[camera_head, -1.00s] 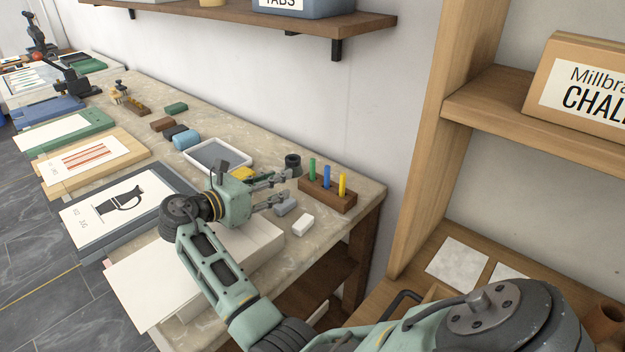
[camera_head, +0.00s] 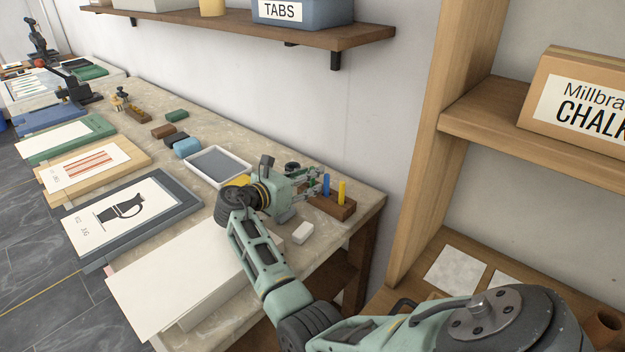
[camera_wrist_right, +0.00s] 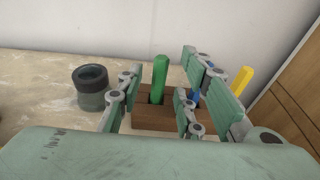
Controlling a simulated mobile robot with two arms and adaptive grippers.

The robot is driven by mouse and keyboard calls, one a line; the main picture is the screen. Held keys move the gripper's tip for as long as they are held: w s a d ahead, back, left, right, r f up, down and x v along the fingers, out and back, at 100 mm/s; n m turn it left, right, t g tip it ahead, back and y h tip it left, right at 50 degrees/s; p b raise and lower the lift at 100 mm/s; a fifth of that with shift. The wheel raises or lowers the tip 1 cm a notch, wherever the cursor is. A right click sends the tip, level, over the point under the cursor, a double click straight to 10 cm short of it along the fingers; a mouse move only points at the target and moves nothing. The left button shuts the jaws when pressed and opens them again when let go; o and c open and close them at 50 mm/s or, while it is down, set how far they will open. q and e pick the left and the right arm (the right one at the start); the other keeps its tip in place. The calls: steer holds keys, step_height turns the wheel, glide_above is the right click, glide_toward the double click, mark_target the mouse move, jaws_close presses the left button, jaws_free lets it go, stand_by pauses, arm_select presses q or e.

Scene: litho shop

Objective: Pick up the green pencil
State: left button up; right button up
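The green pencil (camera_wrist_right: 158,80) stands upright in a dark wooden block (camera_wrist_right: 146,119) in the right wrist view. In the head view my right gripper hides it. My right gripper (camera_head: 311,184) is open at the left end of the block (camera_head: 338,208). In the wrist view its fingers (camera_wrist_right: 166,88) stand on either side of the green pencil, with a visible gap to its left. A blue pencil (camera_head: 327,184) and a yellow pencil (camera_head: 342,191) stand in the same block. The right finger partly covers the blue one in the wrist view. My left gripper is not in view.
A dark round pot (camera_wrist_right: 91,86) stands left of the block. The wall is close behind; a wooden shelf unit (camera_head: 440,150) stands to the right.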

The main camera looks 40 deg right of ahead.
steer(key=shift+a, duration=0.1)
steer(key=shift+c, duration=0.9)
jaws_close()
steer(key=shift+r, duration=0.15)
step_height(320, 180, up, 10)
